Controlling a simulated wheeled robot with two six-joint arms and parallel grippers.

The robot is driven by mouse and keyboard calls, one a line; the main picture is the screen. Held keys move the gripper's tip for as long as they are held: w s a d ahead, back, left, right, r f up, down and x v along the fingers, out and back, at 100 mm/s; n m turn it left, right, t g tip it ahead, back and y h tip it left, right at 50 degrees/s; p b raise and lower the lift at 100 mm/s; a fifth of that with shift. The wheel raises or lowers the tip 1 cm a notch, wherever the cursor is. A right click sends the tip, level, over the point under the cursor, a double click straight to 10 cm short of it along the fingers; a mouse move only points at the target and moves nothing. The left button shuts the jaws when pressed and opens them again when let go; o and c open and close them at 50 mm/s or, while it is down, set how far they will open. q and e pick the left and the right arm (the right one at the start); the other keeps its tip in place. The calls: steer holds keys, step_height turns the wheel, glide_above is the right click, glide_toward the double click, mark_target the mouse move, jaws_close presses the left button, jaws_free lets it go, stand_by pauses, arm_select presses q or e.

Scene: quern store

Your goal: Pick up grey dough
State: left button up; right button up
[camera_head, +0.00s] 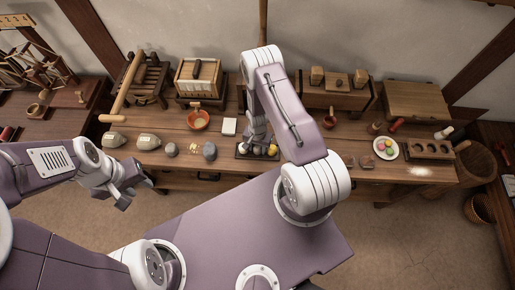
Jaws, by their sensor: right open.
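My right gripper (258,148) points down over a dark tray (242,156) at the middle of the wooden bench. It is open, and its fingers are partly hidden by my arm. A yellow lump (272,149) and a pale lump (243,148) lie in the tray by the fingers. I cannot make out a grey dough piece there. Two greyish lumps, a lighter one (171,150) and a darker one (210,152), lie on the bench left of the tray. I cannot tell whether either is dough. My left gripper (137,192) is open and empty in front of the bench's left part.
An orange bowl (198,120) and a white block (229,127) stand behind the lumps.

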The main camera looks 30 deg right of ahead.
mark_target(258, 149)
jaws_close()
steer(key=shift+r, duration=0.1)
steer(key=shift+r, duration=0.25)
step_height(258, 149, up, 9)
steer(key=shift+r, duration=0.2)
